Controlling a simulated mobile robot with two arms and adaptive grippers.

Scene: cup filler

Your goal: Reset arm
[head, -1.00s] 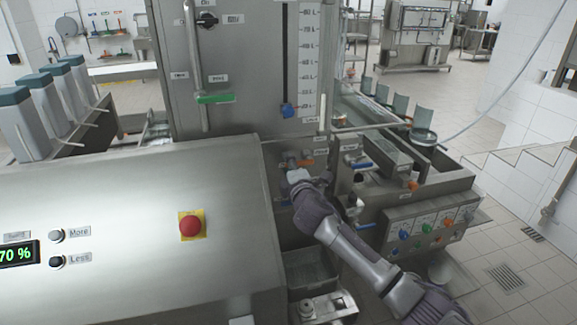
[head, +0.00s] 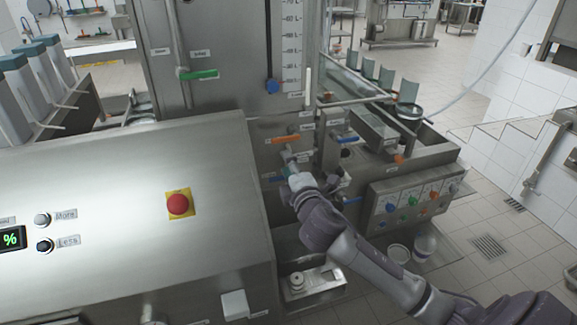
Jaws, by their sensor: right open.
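My right arm comes in from the lower right, and its gripper (head: 287,158) is in front of the tall steel cabinet, just below the orange-handled valve (head: 285,139). The gripper is small and partly hidden by its own wrist; it looks open, with nothing seen in it. I cannot tell whether it touches the valve or a teal handle (head: 279,178) beside it. My left gripper is not in view.
A sloped steel console with a red button (head: 178,204) fills the left. A control box with coloured knobs (head: 415,203) stands right of my arm. Blue-handled valves (head: 347,139) are close by. A steel box (head: 313,284) is below. Tiled floor (head: 500,225) is open at right.

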